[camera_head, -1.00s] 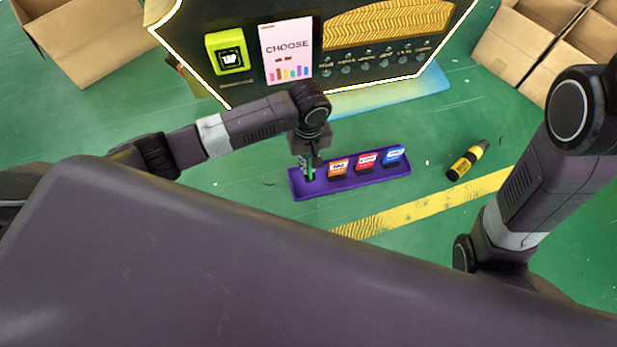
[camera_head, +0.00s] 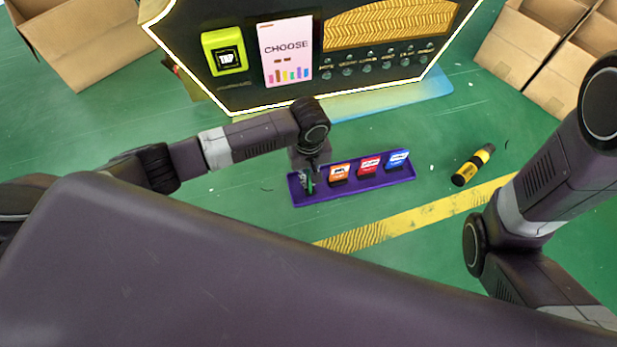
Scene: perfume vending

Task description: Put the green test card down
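The green test card (camera_head: 311,187) shows as a small green patch at the fingertips of my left gripper (camera_head: 308,180). The gripper points down at the left end of the purple tray (camera_head: 352,193) and appears shut on the card. The fingers hide most of the card, and I cannot tell whether its lower edge touches the tray. An orange card (camera_head: 339,173), a red card (camera_head: 369,165) and a blue card (camera_head: 397,159) stand upright in the tray to the right. My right arm is at the right edge, its gripper out of view.
A dark vending machine (camera_head: 240,93) with a lit edge, a yellow-green TAP reader (camera_head: 224,52) and a CHOOSE sign (camera_head: 285,52) stands behind the tray. A yellow-and-black cylinder (camera_head: 473,165) lies to the right. Cardboard boxes (camera_head: 85,45) stand at the back left and back right (camera_head: 530,50).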

